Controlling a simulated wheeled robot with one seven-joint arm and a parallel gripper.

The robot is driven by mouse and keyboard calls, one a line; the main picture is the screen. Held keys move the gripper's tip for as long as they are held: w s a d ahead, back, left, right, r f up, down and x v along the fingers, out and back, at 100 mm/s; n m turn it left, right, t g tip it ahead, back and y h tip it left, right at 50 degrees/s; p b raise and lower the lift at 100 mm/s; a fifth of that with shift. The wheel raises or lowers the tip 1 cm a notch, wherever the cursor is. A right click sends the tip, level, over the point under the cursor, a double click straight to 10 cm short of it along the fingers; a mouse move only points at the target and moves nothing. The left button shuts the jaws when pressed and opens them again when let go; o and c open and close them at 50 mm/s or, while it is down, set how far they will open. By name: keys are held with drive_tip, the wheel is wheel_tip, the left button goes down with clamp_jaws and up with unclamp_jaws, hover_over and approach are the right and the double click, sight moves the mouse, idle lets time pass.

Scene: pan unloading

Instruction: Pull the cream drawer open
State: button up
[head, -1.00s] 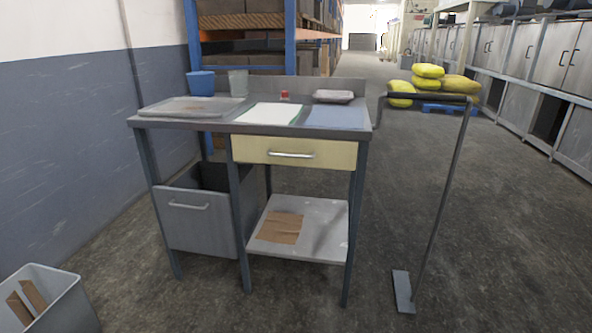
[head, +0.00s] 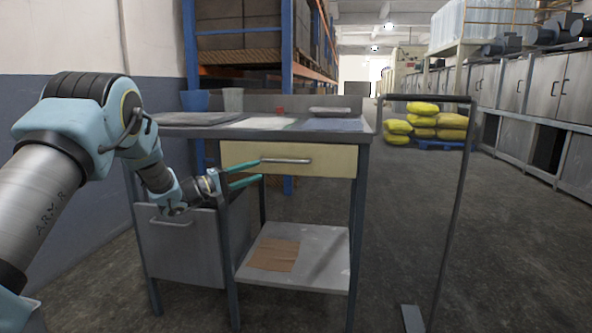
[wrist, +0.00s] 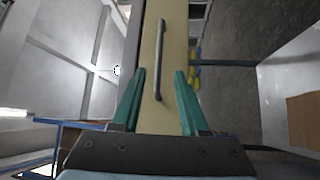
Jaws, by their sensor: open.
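The cream drawer (head: 325,158) is shut, under the top of the grey workbench (head: 364,140). Its silver bar handle (head: 285,160) runs across its front in the head view. In the wrist view the drawer (wrist: 173,60) stands upright down the middle, with its handle (wrist: 159,60) beyond my fingertips. My gripper (head: 256,173) has green fingers and is open, in front of the drawer's left part. In the wrist view my gripper (wrist: 160,72) has its fingers on either side of the drawer front, with nothing between them clearly touched.
A lower shelf (head: 318,262) holds brown cardboard (head: 275,255). A dark metal stand (head: 452,200) is close on the right. Yellow sacks (head: 437,122) lie farther back.

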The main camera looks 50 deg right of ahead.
sight(279, 162)
drive_tip(key=x, duration=1)
drive_tip(key=shift+d+r+b, duration=0.15)
drive_tip(key=shift+d+b, duration=0.05)
drive_tip(key=shift+b, duration=0.1)
clamp_jaws()
idle(1.0)
